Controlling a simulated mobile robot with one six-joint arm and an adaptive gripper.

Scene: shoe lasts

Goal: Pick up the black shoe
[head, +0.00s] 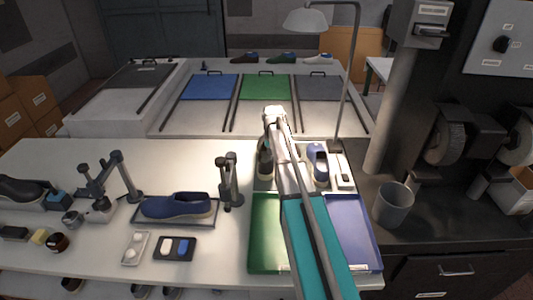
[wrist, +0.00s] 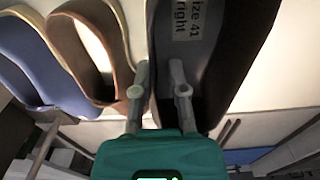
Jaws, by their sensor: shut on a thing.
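The black shoe (wrist: 238,60) fills the right of the wrist view, its opening facing the camera. A label inside it reads "size 41 right". My gripper (wrist: 160,78) is shut on the near wall of this shoe, with one finger inside the opening and the other outside, beside the brown shoe (wrist: 88,35). In the head view the black shoe (head: 265,162) is a dark shape just left of my arm, partly hidden by it. My fingers are hidden there. I cannot tell whether the shoe is lifted.
A blue shoe (wrist: 30,60) stands beyond the brown one. A green tray (head: 263,235) and a blue tray (head: 352,225) lie in front, under my arm. A desk lamp (head: 305,18) rises close behind. Another blue shoe (head: 175,206) lies on a stand at left.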

